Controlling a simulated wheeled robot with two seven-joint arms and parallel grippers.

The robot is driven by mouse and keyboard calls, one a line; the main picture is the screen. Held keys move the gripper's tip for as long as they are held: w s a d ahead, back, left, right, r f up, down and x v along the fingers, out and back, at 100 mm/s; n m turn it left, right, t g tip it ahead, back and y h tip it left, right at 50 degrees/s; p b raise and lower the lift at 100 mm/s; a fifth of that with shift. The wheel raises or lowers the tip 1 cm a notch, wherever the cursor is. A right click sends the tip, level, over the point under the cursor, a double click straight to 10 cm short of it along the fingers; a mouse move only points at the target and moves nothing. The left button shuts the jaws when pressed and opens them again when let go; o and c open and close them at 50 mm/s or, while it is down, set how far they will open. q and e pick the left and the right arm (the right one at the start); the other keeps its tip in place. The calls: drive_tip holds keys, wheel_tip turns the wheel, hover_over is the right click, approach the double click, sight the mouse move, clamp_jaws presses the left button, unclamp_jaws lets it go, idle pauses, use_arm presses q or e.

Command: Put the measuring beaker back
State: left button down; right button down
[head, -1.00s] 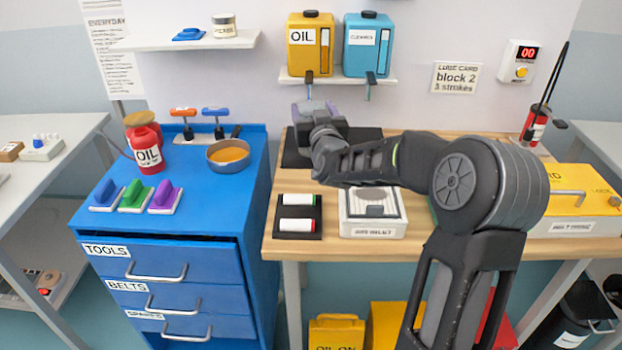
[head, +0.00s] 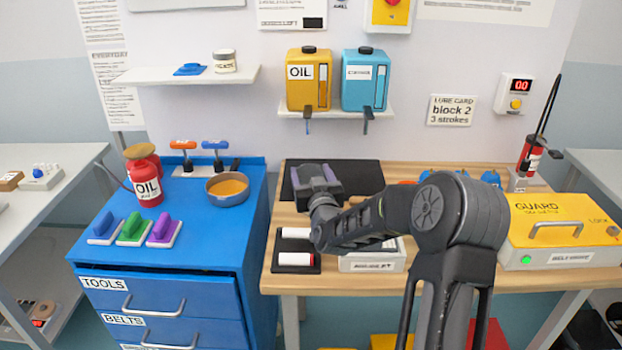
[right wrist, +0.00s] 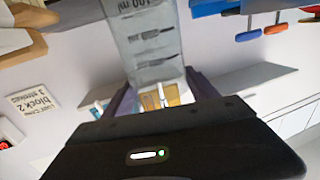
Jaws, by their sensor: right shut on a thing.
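The measuring beaker (right wrist: 150,45) is clear, with dark printed marks and a "100 ml" label, and shows in the right wrist view. My right gripper (right wrist: 160,92) is shut on it, one finger on each side. In the head view the right gripper (head: 318,180) is over the dark mat (head: 362,177) on the wooden bench. The beaker cannot be made out there, behind the gripper. Where its base is relative to the mat cannot be told. My left gripper is out of view.
The shelf behind holds the yellow oil bottle (head: 309,90) and the blue bottle (head: 366,90), with taps below. A pan (head: 227,192) and red oil can (head: 147,190) stand on the blue cart at left. A yellow guard box (head: 562,215) fills the bench's right end.

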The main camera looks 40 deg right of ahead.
drive_tip(key=shift+f, duration=0.85)
drive_tip(key=shift+f, duration=0.15)
drive_tip(key=shift+c, duration=1.1)
unclamp_jaws()
